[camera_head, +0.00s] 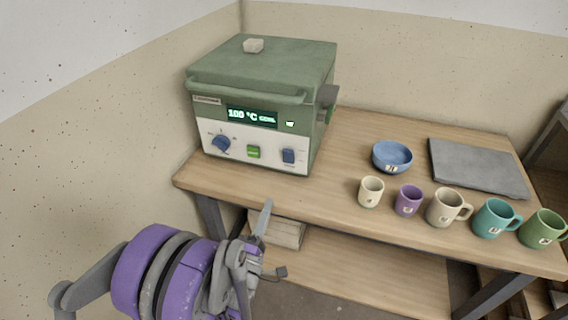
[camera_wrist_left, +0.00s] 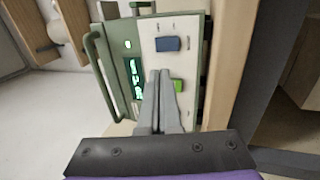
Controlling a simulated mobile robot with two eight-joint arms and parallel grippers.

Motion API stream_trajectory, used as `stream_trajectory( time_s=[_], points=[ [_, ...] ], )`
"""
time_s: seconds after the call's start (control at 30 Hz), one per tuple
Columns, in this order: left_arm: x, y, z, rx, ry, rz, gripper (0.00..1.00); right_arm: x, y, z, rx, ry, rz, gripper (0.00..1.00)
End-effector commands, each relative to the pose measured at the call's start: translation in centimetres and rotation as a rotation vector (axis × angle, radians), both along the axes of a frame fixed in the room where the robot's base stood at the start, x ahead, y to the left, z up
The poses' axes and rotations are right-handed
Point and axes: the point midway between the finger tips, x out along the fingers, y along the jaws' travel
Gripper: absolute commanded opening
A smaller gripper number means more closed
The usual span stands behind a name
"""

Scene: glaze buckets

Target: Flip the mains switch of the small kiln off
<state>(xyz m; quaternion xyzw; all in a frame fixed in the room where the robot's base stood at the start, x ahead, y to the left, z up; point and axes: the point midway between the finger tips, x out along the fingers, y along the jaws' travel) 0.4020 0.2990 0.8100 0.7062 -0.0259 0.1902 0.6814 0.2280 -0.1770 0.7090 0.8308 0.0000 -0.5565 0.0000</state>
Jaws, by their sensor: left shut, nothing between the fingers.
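The small kiln (camera_head: 262,70) is a green box with a white front panel and stands at the left end of the wooden bench. Its green display is lit and reads 100 °C. A blue rocker switch (camera_head: 288,157) sits at the panel's right, a green button (camera_head: 253,152) in the middle and a blue knob (camera_head: 221,144) at the left. My left gripper (camera_head: 266,206) is shut and empty, below and in front of the panel. In the left wrist view its fingertips (camera_wrist_left: 159,74) point toward the panel, beside the green button (camera_wrist_left: 178,85) and below the blue switch (camera_wrist_left: 167,44). My right gripper is out of view.
A blue bowl (camera_head: 392,156), a grey slab (camera_head: 478,167) and a row of several cups and mugs, including a purple cup (camera_head: 408,200), stand on the bench right of the kiln. A pale lump (camera_head: 253,46) lies on the kiln's lid. The bench's front edge (camera_head: 300,218) lies near my left gripper.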

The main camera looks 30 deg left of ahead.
Motion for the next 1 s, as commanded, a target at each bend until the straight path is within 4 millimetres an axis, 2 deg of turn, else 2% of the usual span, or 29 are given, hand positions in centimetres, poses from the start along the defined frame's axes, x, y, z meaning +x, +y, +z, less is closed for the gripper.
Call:
stream_trajectory(
  time_s=[0.17, 0.5, 0.7, 0.83, 1.0],
  points=[
    [1.6, 0.4, 0.6, 0.000, 0.000, 0.000, 0.00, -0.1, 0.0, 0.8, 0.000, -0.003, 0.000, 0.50],
    [8.1, 1.9, 2.7, 0.001, 0.001, 0.000, 0.00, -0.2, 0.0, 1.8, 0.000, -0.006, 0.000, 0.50],
    [11.3, 2.7, 3.7, 0.000, 0.002, 0.000, 0.00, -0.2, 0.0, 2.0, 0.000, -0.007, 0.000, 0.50],
    [12.4, 3.0, 4.0, 0.000, 0.002, 0.000, 0.00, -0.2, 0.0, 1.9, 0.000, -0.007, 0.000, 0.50],
    [13.0, 3.1, 4.2, 0.000, 0.002, 0.000, 0.00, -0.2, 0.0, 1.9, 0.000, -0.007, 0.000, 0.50]
  ],
)
